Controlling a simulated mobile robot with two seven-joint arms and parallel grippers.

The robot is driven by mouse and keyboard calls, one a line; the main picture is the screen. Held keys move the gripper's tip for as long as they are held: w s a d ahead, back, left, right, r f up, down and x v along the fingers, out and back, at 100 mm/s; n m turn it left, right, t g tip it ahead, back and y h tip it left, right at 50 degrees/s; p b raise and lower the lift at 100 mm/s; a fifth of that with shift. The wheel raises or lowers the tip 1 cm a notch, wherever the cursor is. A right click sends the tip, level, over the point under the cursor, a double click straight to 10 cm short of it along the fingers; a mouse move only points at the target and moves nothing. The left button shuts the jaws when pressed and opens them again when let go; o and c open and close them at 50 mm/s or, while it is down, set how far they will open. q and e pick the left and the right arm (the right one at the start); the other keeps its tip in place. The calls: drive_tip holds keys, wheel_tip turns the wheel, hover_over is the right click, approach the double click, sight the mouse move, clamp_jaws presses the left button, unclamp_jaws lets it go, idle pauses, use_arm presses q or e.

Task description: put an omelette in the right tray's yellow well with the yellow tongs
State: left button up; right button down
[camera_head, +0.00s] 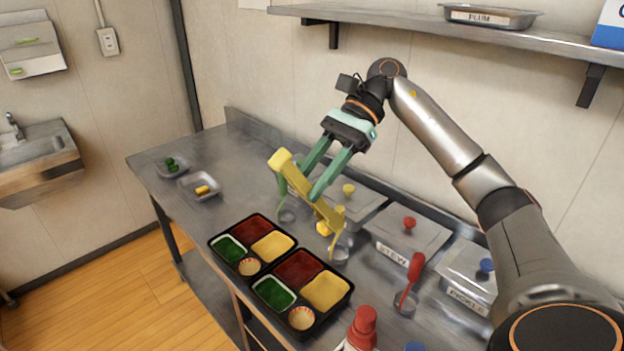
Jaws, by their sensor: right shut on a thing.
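My right gripper (326,185) is shut on the yellow tongs (318,203) and holds them tilted above the counter, behind the trays. A small yellow lump (323,229) shows by the tongs' lower end; I cannot tell whether it is gripped by them. A yellow omelette piece (202,189) lies in a small metal dish (213,182) at the far left. The right tray (318,322) is black, and its yellow well (325,290) is at its right side, with no piece visible in it. My left gripper is not in view.
The left tray (222,257) sits beside the right tray. Lidded containers labelled STEW (400,236) and PICKLE (462,280) line the wall. Green tongs (282,187) and a red utensil (412,272) stand in holders. A red-capped bottle (362,328) is at front. The counter's left middle is clear.

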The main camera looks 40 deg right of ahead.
use_arm(q)
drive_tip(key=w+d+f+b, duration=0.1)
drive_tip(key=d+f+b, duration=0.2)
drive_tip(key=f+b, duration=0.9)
drive_tip(key=b, duration=0.4)
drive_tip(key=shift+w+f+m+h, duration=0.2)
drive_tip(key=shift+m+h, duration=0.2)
use_arm(e)
wheel_tip(320, 180, down, 18)
drive_tip(key=shift+r, duration=0.1)
use_arm(q)
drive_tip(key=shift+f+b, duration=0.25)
drive_tip(key=shift+b, duration=0.1)
use_arm(e)
drive_tip(key=shift+f, duration=0.2)
